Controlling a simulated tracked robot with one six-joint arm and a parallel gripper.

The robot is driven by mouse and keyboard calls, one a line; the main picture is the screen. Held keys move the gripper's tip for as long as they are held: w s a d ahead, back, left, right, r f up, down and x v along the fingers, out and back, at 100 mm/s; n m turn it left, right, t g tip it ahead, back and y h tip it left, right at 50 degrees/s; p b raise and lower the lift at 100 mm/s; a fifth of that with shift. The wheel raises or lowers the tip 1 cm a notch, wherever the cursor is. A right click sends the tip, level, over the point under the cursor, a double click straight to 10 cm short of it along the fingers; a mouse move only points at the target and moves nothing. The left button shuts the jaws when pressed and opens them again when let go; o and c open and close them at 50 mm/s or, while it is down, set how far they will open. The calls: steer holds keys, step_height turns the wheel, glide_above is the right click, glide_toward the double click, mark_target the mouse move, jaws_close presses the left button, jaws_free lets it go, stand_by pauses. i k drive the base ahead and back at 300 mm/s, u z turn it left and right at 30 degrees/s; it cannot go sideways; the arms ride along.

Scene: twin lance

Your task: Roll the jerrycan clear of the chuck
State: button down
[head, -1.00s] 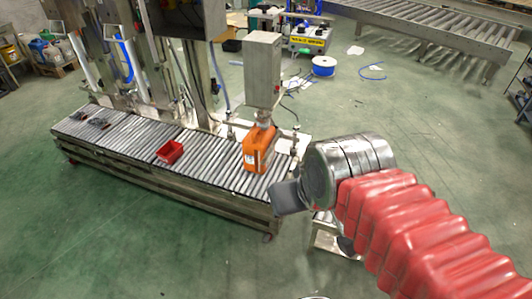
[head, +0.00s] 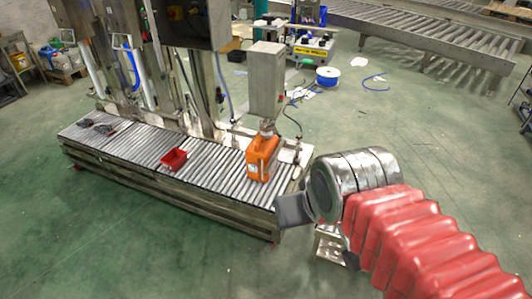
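The orange jerrycan (head: 262,158) stands upright on the roller conveyor (head: 212,172), near its right end. It has a pale label low on its front. The chuck (head: 267,128) is directly above the jerrycan's top, under a grey box-shaped head (head: 266,80). I cannot tell whether the chuck touches the cap. My arm comes in from the lower right in a red ribbed sleeve with a silver wrist. My gripper (head: 293,210) shows as a dark grey block at the conveyor's right end, to the right of and nearer than the jerrycan. Its fingers cannot be made out.
Small dark tools (head: 103,130) lie at the conveyor's left end. Machine columns stand along its back edge. The green floor in front is clear.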

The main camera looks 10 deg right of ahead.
mark_target(258, 153)
steer(key=z, duration=0.25)
steer(key=i, duration=1.15)
steer(key=u, duration=0.05)
steer(key=k, duration=0.75)
